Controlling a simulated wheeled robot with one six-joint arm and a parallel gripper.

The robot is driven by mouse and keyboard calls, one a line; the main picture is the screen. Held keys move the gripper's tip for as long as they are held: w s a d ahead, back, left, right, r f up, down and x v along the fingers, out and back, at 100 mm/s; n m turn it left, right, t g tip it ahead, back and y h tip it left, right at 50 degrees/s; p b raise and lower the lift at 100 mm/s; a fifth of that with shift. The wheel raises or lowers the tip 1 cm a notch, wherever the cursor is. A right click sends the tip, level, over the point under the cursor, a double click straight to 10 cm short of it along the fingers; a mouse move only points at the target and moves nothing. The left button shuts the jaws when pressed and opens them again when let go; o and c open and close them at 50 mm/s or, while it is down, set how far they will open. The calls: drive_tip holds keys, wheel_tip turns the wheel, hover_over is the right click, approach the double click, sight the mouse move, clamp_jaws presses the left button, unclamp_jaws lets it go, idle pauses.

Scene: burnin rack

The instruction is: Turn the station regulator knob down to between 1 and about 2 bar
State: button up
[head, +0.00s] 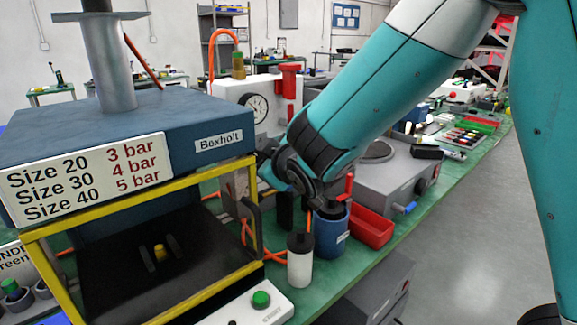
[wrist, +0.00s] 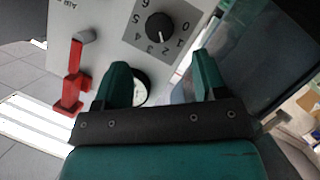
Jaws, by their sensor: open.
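The black regulator knob (wrist: 160,27) is on a grey scale plate on the white station panel (wrist: 100,35), numbered 0 to 6. Its white pointer mark appears to face near the 2. My gripper (wrist: 160,66) is open and empty, its two green fingers spread wide just short of the knob, which lies beyond and between the tips. No contact shows. A round gauge (wrist: 141,90) is partly hidden between the fingers; its dial (head: 256,108) shows in the head view, reading too small to tell. The knob is hidden in the head view.
A red lever (wrist: 72,80) is left of the gauge in the wrist view. The blue press (head: 180,125) with its yellow frame (head: 205,190) stands close to my gripper. A white bottle (head: 300,262), blue cup (head: 330,235) and red bin (head: 371,228) are on the green bench below.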

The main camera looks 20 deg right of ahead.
drive_tip(key=b+v, duration=0.1)
drive_tip(key=v, duration=0.9)
drive_tip(key=shift+s, duration=0.3)
